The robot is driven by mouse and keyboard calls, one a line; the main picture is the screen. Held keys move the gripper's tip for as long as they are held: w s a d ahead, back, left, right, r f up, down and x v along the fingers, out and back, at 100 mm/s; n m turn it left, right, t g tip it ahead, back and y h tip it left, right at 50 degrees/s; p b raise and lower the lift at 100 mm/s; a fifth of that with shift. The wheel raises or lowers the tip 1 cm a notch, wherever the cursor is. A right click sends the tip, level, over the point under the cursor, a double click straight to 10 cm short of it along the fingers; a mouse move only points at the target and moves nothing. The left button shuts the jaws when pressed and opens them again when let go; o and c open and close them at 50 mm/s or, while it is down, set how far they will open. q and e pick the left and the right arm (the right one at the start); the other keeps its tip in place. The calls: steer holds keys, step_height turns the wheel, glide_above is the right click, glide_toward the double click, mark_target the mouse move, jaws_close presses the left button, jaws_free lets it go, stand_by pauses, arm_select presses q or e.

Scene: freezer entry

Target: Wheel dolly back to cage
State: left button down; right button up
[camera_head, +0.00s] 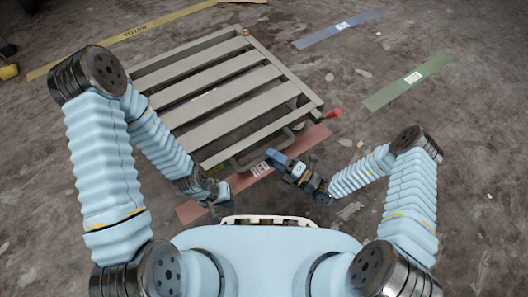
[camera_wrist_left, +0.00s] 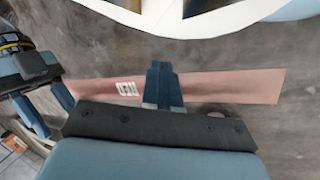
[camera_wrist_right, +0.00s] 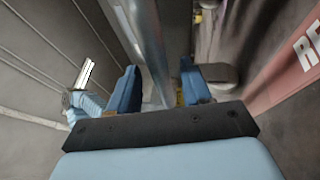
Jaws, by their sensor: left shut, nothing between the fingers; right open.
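The dolly (camera_head: 205,92), a low beige frame with flat slats, stands on the floor ahead of me. A grey tubular bar (camera_head: 250,163) runs along its near edge. In the right wrist view a metal bar (camera_wrist_right: 150,45) passes through the gap between my fingers; I cannot tell how deep it sits. My right gripper (camera_head: 277,162) is open at that near edge; its fingers show in the right wrist view (camera_wrist_right: 160,88). My left gripper (camera_head: 222,193) is shut and empty, left of the right one, over the red floor strip (camera_wrist_left: 225,87). No cage is recognisable.
The red strip (camera_head: 310,138) lies under the dolly's near edge. A yellow strip (camera_head: 135,33), a blue strip (camera_head: 340,28) and a green strip (camera_head: 410,80) mark the floor. A red part (camera_head: 333,113) sticks out at the dolly's right corner. Floor to the right is mostly clear.

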steer(key=x, duration=0.3)
steer(key=shift+w+a+r, duration=0.1)
steer(key=shift+w+a, duration=0.1)
steer(key=shift+a, duration=0.15)
jaws_close()
